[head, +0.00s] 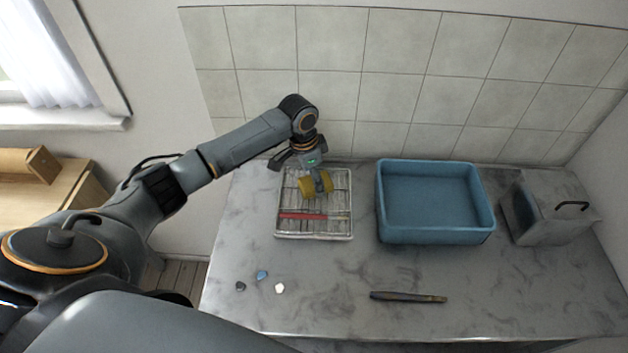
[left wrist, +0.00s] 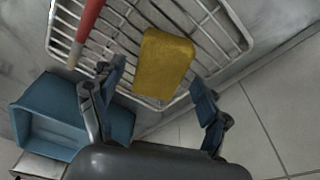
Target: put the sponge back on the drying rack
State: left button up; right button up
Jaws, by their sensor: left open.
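My left gripper (head: 299,174) is open above the rack, close over the sponge. In the left wrist view my left gripper (left wrist: 157,74) has one finger on each side of the sponge, with visible gaps. One finger partly hides the sponge in the head view. My right gripper is not in view.
A red-handled tool (head: 300,216) lies on the rack's front part. A blue tub (head: 435,237) stands right of the rack, then a grey metal box (head: 545,220) with a black handle. A dark slim tool (head: 408,297) and small pieces (head: 262,275) lie in front. The tiled wall is behind.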

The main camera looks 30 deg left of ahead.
aim_at(307, 184)
pick_arm(q)
notch_tip(307, 184, up, 10)
jog(key=s+a+b, duration=0.1)
jog(key=shift+r, duration=0.2)
jog(key=shift+s, duration=0.1)
dwell(0.3)
jog(key=shift+f, duration=0.1)
